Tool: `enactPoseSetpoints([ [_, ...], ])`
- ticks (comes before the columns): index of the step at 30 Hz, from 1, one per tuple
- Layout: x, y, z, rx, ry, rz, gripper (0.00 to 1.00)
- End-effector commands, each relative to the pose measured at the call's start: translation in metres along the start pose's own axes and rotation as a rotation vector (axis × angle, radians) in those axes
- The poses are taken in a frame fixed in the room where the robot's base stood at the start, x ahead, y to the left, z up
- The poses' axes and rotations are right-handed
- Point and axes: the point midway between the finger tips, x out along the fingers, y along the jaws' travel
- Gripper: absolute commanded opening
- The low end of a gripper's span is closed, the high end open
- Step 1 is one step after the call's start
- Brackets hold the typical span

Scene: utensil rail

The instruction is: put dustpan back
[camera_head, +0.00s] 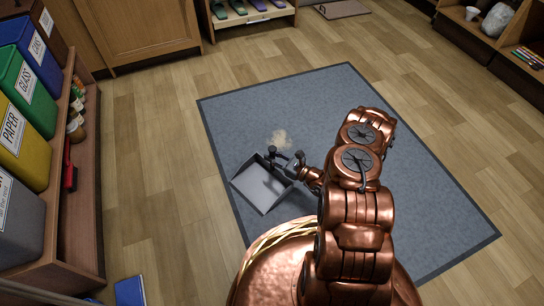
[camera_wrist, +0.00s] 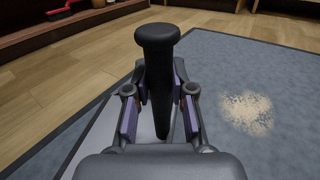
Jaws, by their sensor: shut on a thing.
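The grey dustpan (camera_head: 262,186) is at the left part of the blue-grey mat in the head view, its pan toward the lower left. I cannot tell whether it touches the mat. Its black handle (camera_wrist: 158,75) stands up between the fingers in the wrist view. My gripper (camera_head: 286,165) is shut on this handle; it also shows in the wrist view (camera_wrist: 158,108). Part of the pan is hidden behind the gripper in the wrist view.
A pale crumb pile (camera_head: 281,139) lies on the mat (camera_head: 330,105) beside the dustpan. A red brush (camera_head: 69,168) is at the wooden shelf (camera_head: 88,215) on the left, below several labelled bins. A blue object (camera_head: 130,291) lies on the floor. The wood floor between shelf and mat is clear.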

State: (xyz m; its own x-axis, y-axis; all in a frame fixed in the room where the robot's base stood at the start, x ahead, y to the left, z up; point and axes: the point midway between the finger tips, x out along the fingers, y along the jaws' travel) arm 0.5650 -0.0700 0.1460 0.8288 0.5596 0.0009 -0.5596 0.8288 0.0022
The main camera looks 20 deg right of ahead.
Motion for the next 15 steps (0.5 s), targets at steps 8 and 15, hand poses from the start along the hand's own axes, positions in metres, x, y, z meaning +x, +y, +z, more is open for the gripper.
enactPoseSetpoints([
  [8, 0.0006, 0.0006, -0.0005, 0.0, 0.0, 0.002, 0.48],
  [15, 0.0008, 0.0008, -0.0005, 0.0, 0.0, 0.002, 0.48],
])
